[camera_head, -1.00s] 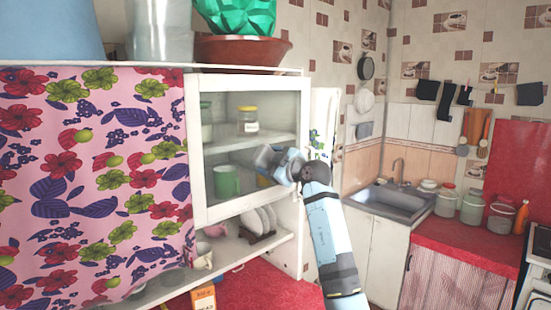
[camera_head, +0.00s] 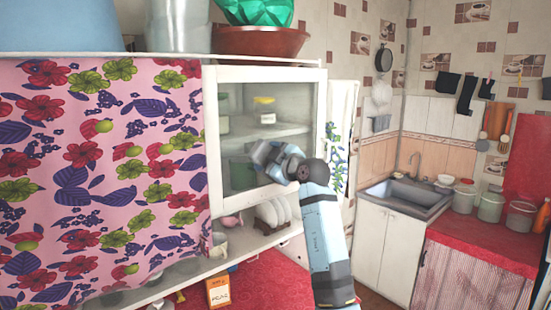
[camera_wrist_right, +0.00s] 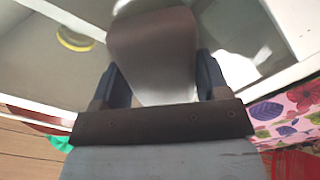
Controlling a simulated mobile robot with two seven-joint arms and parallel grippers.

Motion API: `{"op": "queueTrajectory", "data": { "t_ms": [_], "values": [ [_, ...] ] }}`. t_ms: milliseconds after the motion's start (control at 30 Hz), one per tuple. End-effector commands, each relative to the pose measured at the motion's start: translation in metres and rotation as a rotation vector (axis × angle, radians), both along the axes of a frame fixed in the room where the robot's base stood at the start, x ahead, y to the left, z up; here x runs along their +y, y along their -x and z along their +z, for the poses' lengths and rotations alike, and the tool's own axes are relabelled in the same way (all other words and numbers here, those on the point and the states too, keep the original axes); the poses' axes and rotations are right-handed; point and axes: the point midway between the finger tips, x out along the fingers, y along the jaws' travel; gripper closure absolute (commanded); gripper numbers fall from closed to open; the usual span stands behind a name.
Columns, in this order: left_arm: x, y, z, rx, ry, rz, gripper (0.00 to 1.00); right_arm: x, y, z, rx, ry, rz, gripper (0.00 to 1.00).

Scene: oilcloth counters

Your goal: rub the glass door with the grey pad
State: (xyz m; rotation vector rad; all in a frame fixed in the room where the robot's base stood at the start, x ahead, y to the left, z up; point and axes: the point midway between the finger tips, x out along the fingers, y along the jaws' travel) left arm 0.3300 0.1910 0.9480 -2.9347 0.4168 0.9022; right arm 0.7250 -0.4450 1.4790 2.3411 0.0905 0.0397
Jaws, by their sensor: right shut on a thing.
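The glass door (camera_head: 293,95) of the white wall cabinet has a white frame and looks shut. My right gripper (camera_head: 262,154) is in front of its lower middle part. In the right wrist view, the gripper's two dark fingers (camera_wrist_right: 160,88) are shut on the grey pad (camera_wrist_right: 152,45), which looks brownish grey there. The pad lies over the pane in that view; I cannot tell whether it touches the glass. In the head view the gripper mostly hides the pad. My left gripper is not in view.
Behind the glass stand a yellow-lidded jar (camera_head: 264,112) and a green mug (camera_head: 241,174). A flowered curtain (camera_head: 100,170) hangs left of the door. A red bowl (camera_head: 262,41) sits on top. The sink (camera_head: 408,194) is at right.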

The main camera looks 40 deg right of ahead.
Motion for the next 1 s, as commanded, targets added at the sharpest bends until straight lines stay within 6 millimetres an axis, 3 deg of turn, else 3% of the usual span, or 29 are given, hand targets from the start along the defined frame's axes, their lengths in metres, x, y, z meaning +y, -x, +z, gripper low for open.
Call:
{"op": "queueTrajectory", "data": {
  "t_ms": [133,467,1000],
  "values": [
    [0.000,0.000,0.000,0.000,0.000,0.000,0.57,0.012,0.001,0.000,0.000,-0.001,0.001,0.51],
    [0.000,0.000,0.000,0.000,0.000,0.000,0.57,0.012,0.002,0.000,0.001,0.000,-0.001,0.51],
    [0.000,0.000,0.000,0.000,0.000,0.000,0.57,0.008,0.052,0.000,0.000,-0.001,-0.001,0.51]
  ]
}}
